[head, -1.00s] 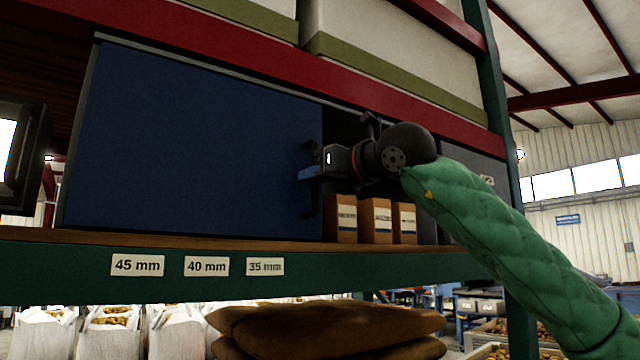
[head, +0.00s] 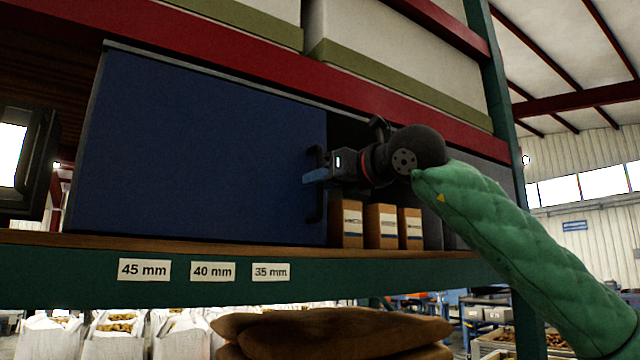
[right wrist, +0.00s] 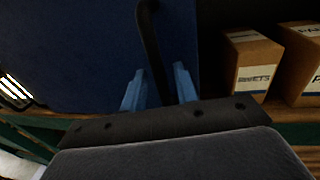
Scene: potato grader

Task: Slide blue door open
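The blue door (head: 205,150) is a flat panel in the shelf bay, covering its left and middle part. Its black upright bar handle (head: 316,208) is at the door's right edge. My right gripper (head: 312,176) reaches in from the right at the handle. In the right wrist view the handle (right wrist: 151,40) passes between the two blue fingers of the right gripper (right wrist: 158,88). The fingers stand apart, with a narrow gap on either side of the bar. The blue door (right wrist: 70,60) fills the left of that view. My left gripper is not in view.
Small cartons (head: 381,226) stand in the dark opening right of the door. A red beam (head: 270,65) runs above, and a green shelf edge (head: 70,275) with size labels runs below. A green post (head: 500,100) is at the right and a screen (head: 15,150) at the far left.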

